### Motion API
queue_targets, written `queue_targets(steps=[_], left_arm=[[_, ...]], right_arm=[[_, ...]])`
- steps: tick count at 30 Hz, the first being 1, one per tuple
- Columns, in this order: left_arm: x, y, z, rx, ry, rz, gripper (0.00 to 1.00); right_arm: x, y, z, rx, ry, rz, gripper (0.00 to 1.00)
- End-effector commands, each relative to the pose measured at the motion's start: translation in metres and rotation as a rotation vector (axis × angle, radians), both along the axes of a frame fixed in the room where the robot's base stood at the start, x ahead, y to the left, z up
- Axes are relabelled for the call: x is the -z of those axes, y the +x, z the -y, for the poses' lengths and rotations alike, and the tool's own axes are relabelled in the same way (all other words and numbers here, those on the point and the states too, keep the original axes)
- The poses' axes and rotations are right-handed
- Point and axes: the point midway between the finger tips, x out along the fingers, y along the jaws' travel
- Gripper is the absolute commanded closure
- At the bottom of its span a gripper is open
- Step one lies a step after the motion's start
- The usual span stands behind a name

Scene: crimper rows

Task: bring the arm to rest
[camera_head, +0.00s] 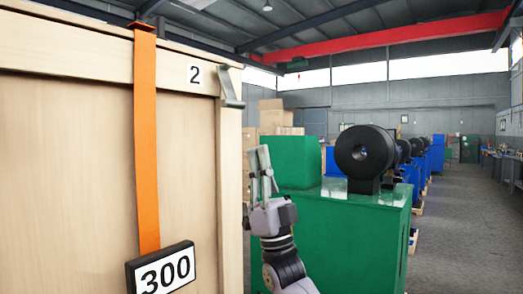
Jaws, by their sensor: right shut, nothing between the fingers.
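My right gripper (262,173) stands just right of the wooden crate's edge, with its fingers pointing up. It is shut with nothing between the fingers. It is apart from the metal clip (231,88) on the crate's upper corner. My right arm comes up from the bottom of the view. My left gripper is not in view.
A large wooden crate (60,150) marked 2 fills the left. An orange strap (147,130) hangs down it to a black block (161,270) reading 300. Right of my arm stands a green machine (355,230) with a black round part (364,150). Open floor (470,230) lies far right.

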Motion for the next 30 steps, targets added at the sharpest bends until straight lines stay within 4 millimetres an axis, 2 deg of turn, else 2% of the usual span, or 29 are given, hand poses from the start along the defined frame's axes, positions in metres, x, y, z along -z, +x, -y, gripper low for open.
queue_targets(steps=[11,14,17,20,25,29,30], left_arm=[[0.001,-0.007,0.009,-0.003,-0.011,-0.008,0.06],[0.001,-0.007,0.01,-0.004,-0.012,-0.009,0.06],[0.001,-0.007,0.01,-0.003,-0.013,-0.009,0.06],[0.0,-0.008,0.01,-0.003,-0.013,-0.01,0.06],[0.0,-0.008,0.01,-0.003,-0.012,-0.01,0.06],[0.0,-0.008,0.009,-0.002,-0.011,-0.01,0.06],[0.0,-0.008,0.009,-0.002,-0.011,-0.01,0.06]], right_arm=[[0.004,0.002,0.0,0.001,-0.001,-0.005,1.0],[0.02,0.014,0.001,0.019,-0.013,-0.047,1.0],[0.061,0.04,0.004,0.063,-0.045,-0.144,1.0],[0.125,0.073,0.009,0.123,-0.097,-0.285,1.0],[0.249,0.114,0.021,0.219,-0.202,-0.534,1.0],[0.349,0.126,0.033,0.278,-0.291,-0.718,1.0],[0.379,0.127,0.037,0.294,-0.318,-0.774,1.0]])
